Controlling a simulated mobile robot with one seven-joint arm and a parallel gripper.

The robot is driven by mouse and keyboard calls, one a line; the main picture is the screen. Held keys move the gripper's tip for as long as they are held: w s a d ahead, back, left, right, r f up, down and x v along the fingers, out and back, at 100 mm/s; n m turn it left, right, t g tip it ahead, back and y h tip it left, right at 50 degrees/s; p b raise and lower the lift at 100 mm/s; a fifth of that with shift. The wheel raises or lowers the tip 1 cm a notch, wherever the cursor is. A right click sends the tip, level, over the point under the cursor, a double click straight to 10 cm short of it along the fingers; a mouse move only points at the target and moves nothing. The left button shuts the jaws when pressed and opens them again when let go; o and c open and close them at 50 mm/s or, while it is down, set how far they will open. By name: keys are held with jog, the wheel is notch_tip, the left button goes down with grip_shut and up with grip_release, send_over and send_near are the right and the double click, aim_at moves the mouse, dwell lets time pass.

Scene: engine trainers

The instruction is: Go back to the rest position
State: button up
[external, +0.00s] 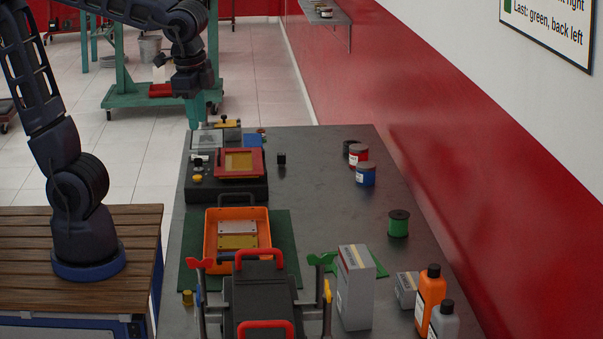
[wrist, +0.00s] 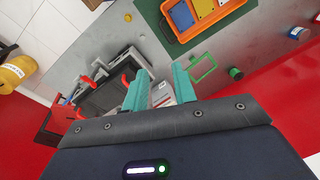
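My gripper (external: 197,110) hangs at the far left end of the grey workbench (external: 330,210) in the external view, with its teal fingers pointing down. In the wrist view my gripper (wrist: 161,84) has its two teal fingers spread apart. Nothing is held between them; a white box (wrist: 162,96) shows in the gap, and it stands on the bench in the external view (external: 355,290). My arm arches from its base on the wooden-topped table at left.
An orange tray (external: 209,238) with plates lies on a green mat (external: 285,237). A black device with red handles (external: 262,290) is in front. A green spool (external: 398,223), jars (external: 365,174) and bottles (external: 430,292) line the right side. The bench middle is mostly clear.

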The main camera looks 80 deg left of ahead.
jog(key=s+a+f+n+t+h, duration=0.1)
jog(key=s+a+n+t, duration=0.2)
jog(key=s+a, duration=0.3)
jog(key=shift+s+a+f+n+t, duration=0.15)
jog(key=shift+s+a+n+t, duration=0.2)
jog(key=shift+n, duration=0.25)
jog(key=shift+w, duration=0.1)
dwell(1.0)
